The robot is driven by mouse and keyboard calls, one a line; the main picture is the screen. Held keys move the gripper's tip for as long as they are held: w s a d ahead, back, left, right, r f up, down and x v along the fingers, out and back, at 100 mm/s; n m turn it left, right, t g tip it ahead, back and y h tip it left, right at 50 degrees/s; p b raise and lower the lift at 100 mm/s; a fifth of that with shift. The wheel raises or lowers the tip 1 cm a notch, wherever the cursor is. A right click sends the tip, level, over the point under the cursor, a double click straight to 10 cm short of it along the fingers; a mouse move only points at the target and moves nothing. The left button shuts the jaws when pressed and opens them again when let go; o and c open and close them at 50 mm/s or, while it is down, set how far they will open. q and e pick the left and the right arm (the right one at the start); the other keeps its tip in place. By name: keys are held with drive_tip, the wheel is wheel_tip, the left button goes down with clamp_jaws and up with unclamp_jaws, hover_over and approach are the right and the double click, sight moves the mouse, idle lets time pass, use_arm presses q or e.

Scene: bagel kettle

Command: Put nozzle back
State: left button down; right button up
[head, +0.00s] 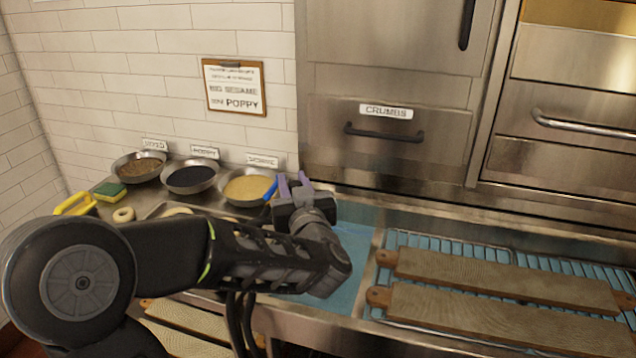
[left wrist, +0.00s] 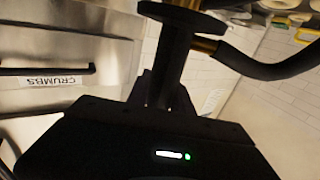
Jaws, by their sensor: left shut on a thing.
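My left gripper (head: 293,184) is in the middle of the head view, above the steel counter's edge and beside the yellow-seed bowl. Its purple-tipped fingers point away, toward the wall, and are shut on the nozzle. In the left wrist view the black nozzle (left wrist: 181,17) shows above the gripper body, with a brass coupling (left wrist: 205,45) and a curved black piece (left wrist: 265,68). In the head view a small blue part (head: 271,190) shows beside the fingers; I cannot tell whether it belongs to the nozzle. The holder for the nozzle cannot be made out. My right gripper is not in view.
Three bowls, brown (head: 137,167), black (head: 190,178) and yellow (head: 249,187), stand along the wall. A sponge (head: 109,190) and bagel (head: 123,215) lie left. Two long boards (head: 480,275) lie on a rack over blue water at right. The crumbs drawer (head: 385,132) is behind.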

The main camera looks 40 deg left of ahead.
use_arm(q)
drive_tip(key=w+a, duration=0.1)
drive_tip(key=w, duration=0.4)
drive_tip(key=w+a+p, duration=0.1)
drive_tip(key=w+a, duration=0.1)
drive_tip(key=w, duration=0.3)
drive_tip(key=w+a, duration=0.2)
drive_tip(key=w, duration=0.2)
drive_tip(key=shift+w+r+p, duration=0.1)
drive_tip(key=shift+w+p, duration=0.3)
drive_tip(key=shift+w+a+f, duration=0.1)
drive_tip(key=shift+f, duration=0.7)
drive_tip(key=shift+w+a+f, duration=0.1)
drive_tip(key=shift+f, duration=0.7)
wheel_tip(320, 180, down, 3)
drive_tip(key=shift+w+f+p, duration=0.1)
drive_tip(key=shift+p, duration=0.55)
drive_tip(key=shift+w+f, duration=0.1)
drive_tip(key=shift+f, duration=0.1)
